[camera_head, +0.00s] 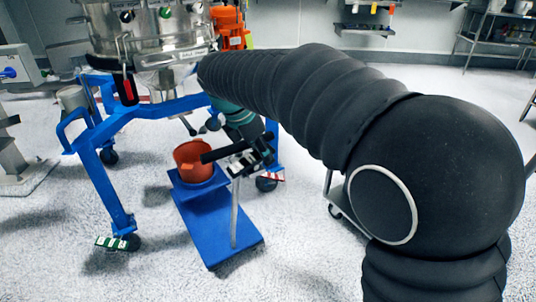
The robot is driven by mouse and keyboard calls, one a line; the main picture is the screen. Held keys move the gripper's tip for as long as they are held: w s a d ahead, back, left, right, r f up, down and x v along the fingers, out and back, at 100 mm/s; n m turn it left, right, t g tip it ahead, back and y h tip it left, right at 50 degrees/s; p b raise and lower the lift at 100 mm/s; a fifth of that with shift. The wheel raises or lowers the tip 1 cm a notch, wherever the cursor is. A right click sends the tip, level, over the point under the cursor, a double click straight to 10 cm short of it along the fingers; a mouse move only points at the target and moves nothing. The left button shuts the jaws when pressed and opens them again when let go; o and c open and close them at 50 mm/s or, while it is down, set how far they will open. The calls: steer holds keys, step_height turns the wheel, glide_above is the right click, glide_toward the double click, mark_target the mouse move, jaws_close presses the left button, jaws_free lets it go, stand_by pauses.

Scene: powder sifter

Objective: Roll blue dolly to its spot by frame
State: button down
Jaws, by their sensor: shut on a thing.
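The blue dolly (222,232) is a flat blue platform on the floor. It extends from between the legs of the blue frame (98,170) toward the front. An orange-red bucket (193,162) stands on its far end. A thin grey upright post (235,212) rises from the near part of the dolly, with a black bar (222,152) at the top. My gripper (243,165) is shut on the dolly's handle near the top of the post. The exact finger contact is small and partly hidden. The dolly's wheels and any floor spot are not visible.
The steel sifter (150,35) sits on the frame above the bucket. An orange machine part (229,22) stands behind. A wheeled cart, partly hidden by my arm, is at right. Floor in front is clear.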

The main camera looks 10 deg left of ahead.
steer(key=w+a, duration=0.8)
steer(key=shift+w+a, duration=0.35)
steer(key=shift+a, duration=0.05)
stand_by(0.5)
